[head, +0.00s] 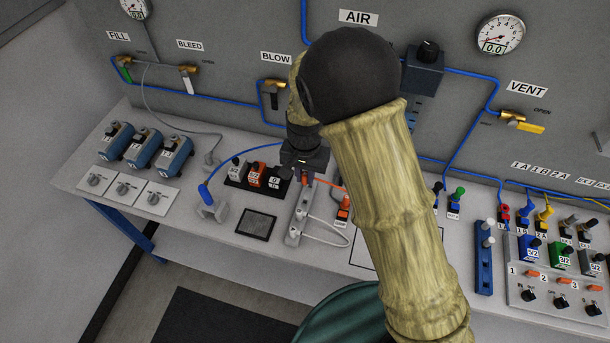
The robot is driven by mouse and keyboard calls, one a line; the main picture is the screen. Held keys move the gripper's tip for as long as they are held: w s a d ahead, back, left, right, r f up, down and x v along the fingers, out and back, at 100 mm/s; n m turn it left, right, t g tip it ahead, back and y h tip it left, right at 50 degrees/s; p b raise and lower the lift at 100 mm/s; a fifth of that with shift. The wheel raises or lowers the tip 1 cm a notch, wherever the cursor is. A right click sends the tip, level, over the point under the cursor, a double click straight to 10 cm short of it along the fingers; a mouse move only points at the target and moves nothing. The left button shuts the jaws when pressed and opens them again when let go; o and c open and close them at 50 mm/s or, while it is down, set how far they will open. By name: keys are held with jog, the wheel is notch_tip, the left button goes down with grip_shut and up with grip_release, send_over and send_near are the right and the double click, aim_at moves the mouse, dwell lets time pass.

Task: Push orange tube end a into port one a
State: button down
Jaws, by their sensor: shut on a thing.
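My gripper (304,178) is beyond my arm, low over the bench's middle. It is shut on the end of a thin orange tube (326,184). The held end is mostly hidden by the fingers. The tube runs right to an orange fitting with a white label (343,212) on the bench. Wall labels reading 1A, 1B and 2A (540,170) are at the right, above red, blue and yellow fittings. I cannot tell which opening is port one a.
A white power strip (298,222) lies just below my gripper. A black block with white and orange labelled parts (257,176) stands close to its left. Blue, green and grey valves (562,254) stand at the right. My arm hides the bench's middle right.

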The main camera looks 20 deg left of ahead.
jog(key=shift+d, duration=0.15)
jog(key=w+d+f, duration=0.1)
jog(key=w+d, duration=0.3)
jog(key=d, duration=1.5)
jog(key=w+d+f, duration=0.1)
jog(key=w+d, duration=0.4)
jog(key=d, duration=1.5)
jog(key=w+d+f, duration=0.1)
jog(key=w+d, duration=0.4)
jog(key=d, duration=1.4)
jog(key=shift+d+b, duration=0.35)
jog(key=shift+b, duration=0.05)
dwell(2.7)
